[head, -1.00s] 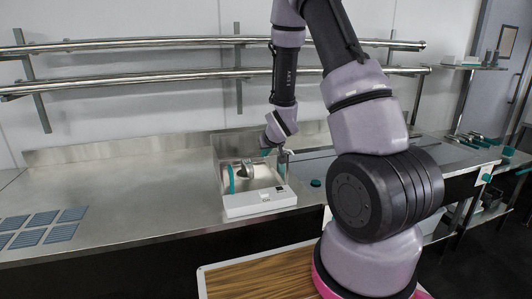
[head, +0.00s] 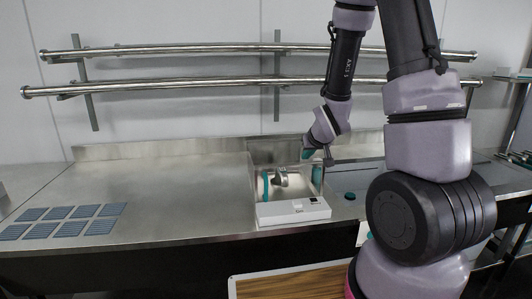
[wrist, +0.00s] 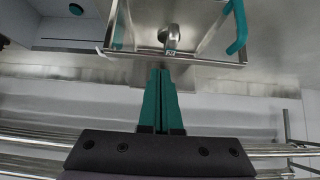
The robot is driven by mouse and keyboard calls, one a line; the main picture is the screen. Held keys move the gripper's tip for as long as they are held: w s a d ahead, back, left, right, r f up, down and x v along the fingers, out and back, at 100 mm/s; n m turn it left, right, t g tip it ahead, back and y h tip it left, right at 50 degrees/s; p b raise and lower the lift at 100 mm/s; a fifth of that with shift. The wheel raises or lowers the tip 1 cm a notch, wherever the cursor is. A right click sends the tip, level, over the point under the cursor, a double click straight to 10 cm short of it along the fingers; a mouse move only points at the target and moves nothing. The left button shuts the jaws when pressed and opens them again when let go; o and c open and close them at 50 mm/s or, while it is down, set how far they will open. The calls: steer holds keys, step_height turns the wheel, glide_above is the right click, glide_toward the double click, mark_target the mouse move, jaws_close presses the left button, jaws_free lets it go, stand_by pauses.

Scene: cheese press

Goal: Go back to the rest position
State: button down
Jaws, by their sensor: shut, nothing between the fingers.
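My gripper (wrist: 161,92) is shut and empty in the wrist view, its two teal fingers pressed together. In the head view my gripper (head: 308,154) is small and hangs at the upper back of the cheese press (head: 294,212). The press has a white base with a small dark display, clear walls, teal parts and a metal piece inside. In the wrist view the press's metal frame (wrist: 205,62) and teal handle (wrist: 237,28) lie just beyond the fingertips. I cannot tell whether the fingertips touch the frame.
The press stands on a steel counter (head: 170,195) with a raised back edge. Several blue-grey slats (head: 70,222) lie at the left. Two steel rails (head: 200,86) run along the wall behind. A wood-topped surface (head: 290,288) is below in front. The counter's middle is bare.

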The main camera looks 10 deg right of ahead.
steer(key=s+r+m+g, duration=0.1)
steer(key=s+r+m, duration=0.1)
steer(key=s+r, duration=0.65)
steer(key=s+r+m, duration=0.1)
steer(key=s+r, duration=0.4)
steer(key=r, duration=0.7)
steer(key=s+a+r+y, duration=0.1)
steer(key=s+r, duration=0.1)
steer(key=s, duration=0.3)
steer(key=s+a+r+m+y, duration=0.1)
steer(key=s+a+r, duration=0.1)
steer(key=s, duration=0.3)
steer(key=shift+s+r+g, duration=0.15)
steer(key=shift+r+g, duration=0.15)
steer(key=shift+g, duration=0.1)
